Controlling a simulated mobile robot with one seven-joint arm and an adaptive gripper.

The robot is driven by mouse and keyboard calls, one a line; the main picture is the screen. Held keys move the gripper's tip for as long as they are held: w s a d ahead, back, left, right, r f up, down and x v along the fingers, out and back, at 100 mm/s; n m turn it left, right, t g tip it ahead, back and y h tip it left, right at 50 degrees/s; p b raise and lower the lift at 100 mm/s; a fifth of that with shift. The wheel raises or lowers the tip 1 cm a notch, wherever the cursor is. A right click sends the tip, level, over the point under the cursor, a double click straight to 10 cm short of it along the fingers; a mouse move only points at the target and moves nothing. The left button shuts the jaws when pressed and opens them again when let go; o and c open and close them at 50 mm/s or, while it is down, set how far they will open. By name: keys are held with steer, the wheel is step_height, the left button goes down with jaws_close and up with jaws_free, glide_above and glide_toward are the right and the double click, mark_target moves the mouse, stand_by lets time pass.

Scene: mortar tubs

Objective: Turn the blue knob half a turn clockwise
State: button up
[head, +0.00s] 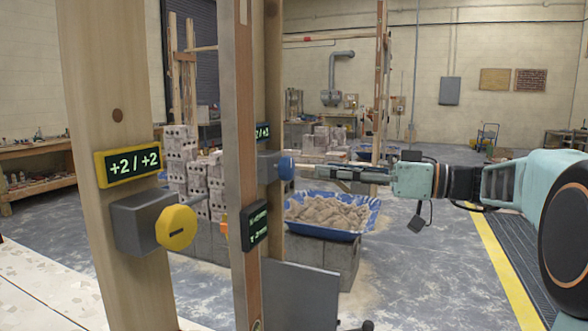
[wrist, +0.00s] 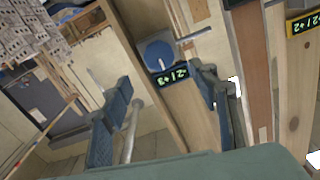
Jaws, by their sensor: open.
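The blue knob (head: 286,168) sits on a grey box (head: 267,167) on a wooden post, facing right toward my gripper. In the wrist view the blue knob (wrist: 160,54) shows as a round face with a pale bar, beside a small lit display (wrist: 172,76). My gripper (head: 302,167) reaches in from the right, level with the knob and close to it. In the wrist view its two fingers (wrist: 162,88) are spread with nothing between them, and the knob lies beyond the tips. Whether a finger touches the knob I cannot tell.
A yellow knob (head: 177,227) on a grey box stands on the near post, under a display reading +2 / +2 (head: 133,164). An orange part (head: 223,230) shows partly behind the middle post (head: 240,110). A blue tub (head: 330,231) of mortar rests on blocks below my arm.

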mark_target(291, 167)
steer(key=x, duration=0.8)
steer(key=shift+a+f, duration=0.1)
steer(key=shift+a, duration=0.05)
steer(key=c, duration=1.2)
steer(key=shift+o, duration=0.2)
steer(key=shift+m, duration=0.4)
